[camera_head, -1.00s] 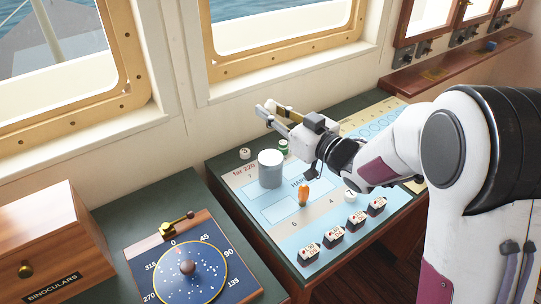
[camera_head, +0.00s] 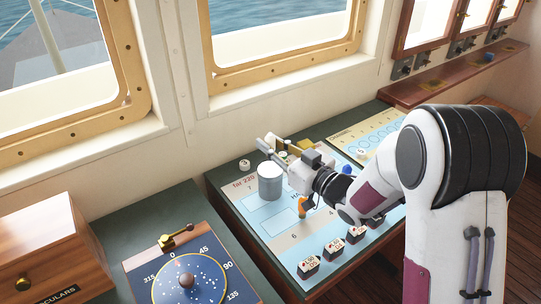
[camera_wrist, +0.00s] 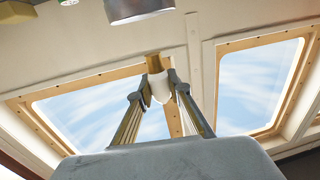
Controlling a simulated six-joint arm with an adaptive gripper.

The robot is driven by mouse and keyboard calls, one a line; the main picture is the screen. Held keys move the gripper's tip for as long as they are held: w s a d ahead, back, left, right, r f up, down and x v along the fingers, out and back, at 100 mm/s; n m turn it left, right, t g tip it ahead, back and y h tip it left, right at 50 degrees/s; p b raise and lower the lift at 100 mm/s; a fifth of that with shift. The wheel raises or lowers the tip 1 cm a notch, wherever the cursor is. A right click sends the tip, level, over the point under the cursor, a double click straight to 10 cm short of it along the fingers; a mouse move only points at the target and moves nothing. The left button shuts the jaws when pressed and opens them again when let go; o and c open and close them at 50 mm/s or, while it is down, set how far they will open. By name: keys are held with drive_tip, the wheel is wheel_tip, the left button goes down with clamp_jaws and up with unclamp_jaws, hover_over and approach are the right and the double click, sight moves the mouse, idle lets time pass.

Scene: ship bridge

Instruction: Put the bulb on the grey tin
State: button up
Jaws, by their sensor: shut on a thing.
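The grey tin (camera_head: 270,185) stands upright on the light blue chart in the head view, with a pale top. Its grey underside part also shows at the top of the wrist view (camera_wrist: 140,10). My gripper (camera_wrist: 160,82) is shut on the bulb (camera_wrist: 160,90), a white rounded body with a brass-coloured end, held between the fingertips. In the head view my gripper (camera_head: 267,157) hangs close above and behind the tin. The bulb is hard to make out there, and I cannot tell whether the fingers touch the tin.
A small orange item (camera_head: 306,207) stands on the chart right of the tin, under my wrist. Several black-and-white blocks (camera_head: 333,248) line the front edge. A white round piece (camera_head: 244,165) lies left of the tin. A blue dial board (camera_head: 190,270) and wooden box (camera_head: 50,245) are at left.

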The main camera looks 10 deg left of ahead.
drive_tip(key=shift+f, duration=1.85)
drive_tip(key=shift+f, duration=0.15)
drive_tip(key=o, duration=0.8)
drive_tip(key=shift+v, duration=6)
